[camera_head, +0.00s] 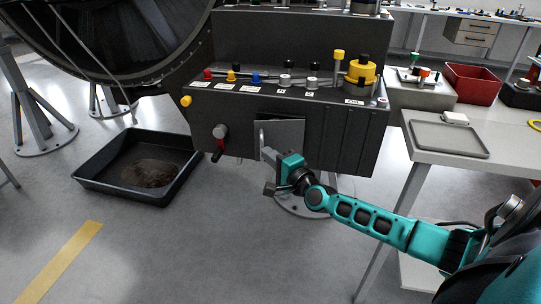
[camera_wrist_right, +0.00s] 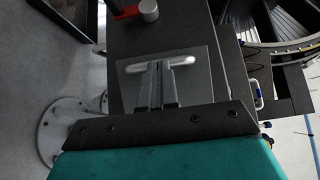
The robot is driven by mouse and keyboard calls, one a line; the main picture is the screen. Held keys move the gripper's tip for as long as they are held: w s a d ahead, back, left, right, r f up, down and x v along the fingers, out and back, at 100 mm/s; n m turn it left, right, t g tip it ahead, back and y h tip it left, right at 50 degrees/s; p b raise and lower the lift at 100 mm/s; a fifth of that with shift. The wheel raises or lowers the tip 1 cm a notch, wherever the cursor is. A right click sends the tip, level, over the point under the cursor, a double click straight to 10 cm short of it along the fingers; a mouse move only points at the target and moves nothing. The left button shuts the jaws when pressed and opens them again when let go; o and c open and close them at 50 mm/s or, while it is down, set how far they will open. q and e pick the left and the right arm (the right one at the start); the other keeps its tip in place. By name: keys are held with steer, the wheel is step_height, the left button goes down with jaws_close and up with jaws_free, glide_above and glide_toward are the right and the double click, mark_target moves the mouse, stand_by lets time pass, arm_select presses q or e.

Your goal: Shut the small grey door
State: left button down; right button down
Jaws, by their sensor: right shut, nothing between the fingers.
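The small grey door (camera_head: 287,131) is a square panel low on the front of the dark cabinet. It also shows in the right wrist view (camera_wrist_right: 202,72), with a pale bar handle (camera_wrist_right: 183,61). My right gripper (camera_head: 267,153) is in front of the door's lower left part. In the right wrist view its fingers (camera_wrist_right: 161,70) are together and empty, with the tips over the middle of the handle; I cannot tell whether they touch. My left gripper is not in view.
The dark cabinet (camera_head: 345,130) carries coloured knobs on top. A red-handled valve (camera_head: 219,142) sits left of the door. A black drip tray (camera_head: 95,183) lies on the floor at left. A workbench (camera_head: 470,165) with a grey tray stands at right, near my right arm.

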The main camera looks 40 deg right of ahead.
mark_target(258, 141)
steer(key=w+h, duration=0.1)
steer(key=w+m+h, duration=0.1)
steer(key=w, duration=0.1)
steer(key=shift+w+d+f+p, duration=0.1)
steer(key=shift+w+d+p, duration=0.05)
steer(key=shift+w+p, duration=0.15)
steer(key=shift+w, duration=0.15)
steer(key=shift+r, duration=0.25)
